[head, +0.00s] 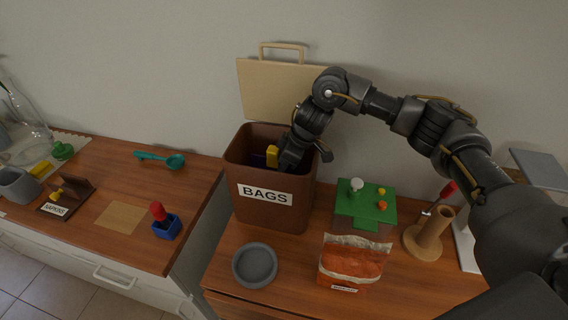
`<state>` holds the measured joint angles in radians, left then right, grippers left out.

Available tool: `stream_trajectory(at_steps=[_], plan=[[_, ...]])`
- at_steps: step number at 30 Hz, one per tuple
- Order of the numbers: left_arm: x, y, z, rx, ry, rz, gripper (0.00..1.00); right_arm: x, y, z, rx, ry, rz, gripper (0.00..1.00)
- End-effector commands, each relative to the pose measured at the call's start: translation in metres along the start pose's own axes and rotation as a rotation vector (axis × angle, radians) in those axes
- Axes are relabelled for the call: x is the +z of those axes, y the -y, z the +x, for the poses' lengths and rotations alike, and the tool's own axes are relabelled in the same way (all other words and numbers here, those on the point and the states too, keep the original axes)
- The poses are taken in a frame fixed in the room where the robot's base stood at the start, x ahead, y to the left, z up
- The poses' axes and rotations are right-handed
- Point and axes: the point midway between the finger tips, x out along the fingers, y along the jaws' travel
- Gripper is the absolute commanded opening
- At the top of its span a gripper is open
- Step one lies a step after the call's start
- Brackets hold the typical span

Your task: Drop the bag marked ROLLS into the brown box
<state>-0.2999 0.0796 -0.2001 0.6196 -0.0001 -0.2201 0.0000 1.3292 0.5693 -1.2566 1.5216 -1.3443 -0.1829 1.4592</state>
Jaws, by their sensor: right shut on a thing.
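The brown box (274,213), marked BAGS, stands open near the middle of the head view. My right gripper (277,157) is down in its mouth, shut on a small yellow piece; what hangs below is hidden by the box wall. A dark purple patch shows inside beside it. A bag with orange-brown contents (352,262) stands upright on the counter to the right of the box. Its label is too small to read, so I cannot tell whether it says ROLLS. My left gripper is not in view.
A tan lid with a handle (285,90) stands behind the box. A grey bowl (254,265) is in front. A green block (365,205) and a tan tube stand (429,235) are to the right. A gap separates the left counter (125,180).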

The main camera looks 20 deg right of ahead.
Motion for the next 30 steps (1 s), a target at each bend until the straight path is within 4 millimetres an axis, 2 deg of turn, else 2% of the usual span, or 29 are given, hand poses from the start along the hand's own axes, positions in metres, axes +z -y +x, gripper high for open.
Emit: stream_trajectory(at_steps=[14,15,20,30], plan=[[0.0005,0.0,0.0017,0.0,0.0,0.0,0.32,0.0038,0.0,0.0103,0.0,-0.001,0.0,0.0],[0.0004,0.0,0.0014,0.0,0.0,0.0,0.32,0.0034,-0.0001,0.0095,0.0,-0.002,0.0,0.12],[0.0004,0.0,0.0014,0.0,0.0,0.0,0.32,0.0036,-0.0001,0.0095,0.0,-0.001,0.0,0.32],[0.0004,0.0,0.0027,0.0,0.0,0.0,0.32,0.0041,-0.0001,0.0057,0.0,0.0,0.0,0.32]])
